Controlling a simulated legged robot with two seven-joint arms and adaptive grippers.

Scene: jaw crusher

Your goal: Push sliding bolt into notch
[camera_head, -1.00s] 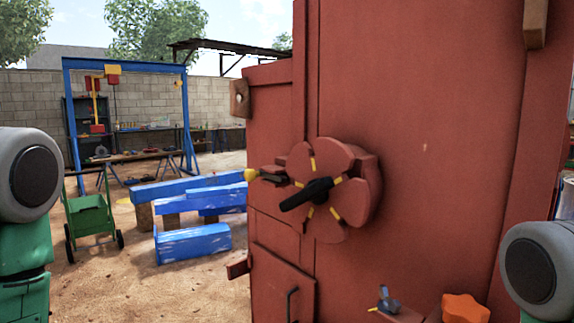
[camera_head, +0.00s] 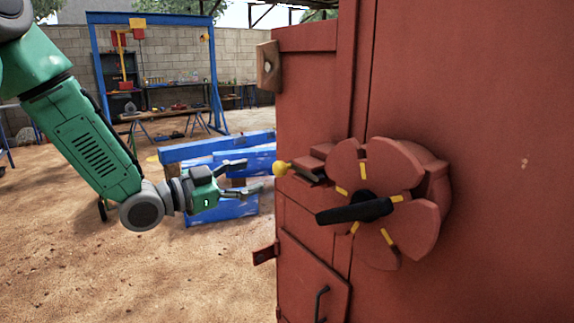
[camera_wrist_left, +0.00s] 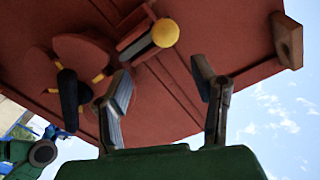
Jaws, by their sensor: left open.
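The sliding bolt is a dark bar in a red housing on the red machine wall, with a yellow knob (camera_head: 280,168) at its left end. The knob also shows in the left wrist view (camera_wrist_left: 165,32). To its right is a red notched disc (camera_head: 405,165) with yellow marks at its notches and a black handle (camera_head: 362,208). I cannot tell whether the bolt's tip sits in a notch. My left gripper (camera_head: 254,176) is open and empty, left of the knob and pointing at it. In the wrist view its fingers (camera_wrist_left: 160,72) are apart, below the knob.
A wooden block (camera_head: 268,66) juts from the wall's upper left edge. A red tab (camera_head: 265,253) sticks out below, beside a hatch with a black handle (camera_head: 320,303). Blue beams (camera_head: 215,150) lie behind my left gripper. Open sandy ground is at left.

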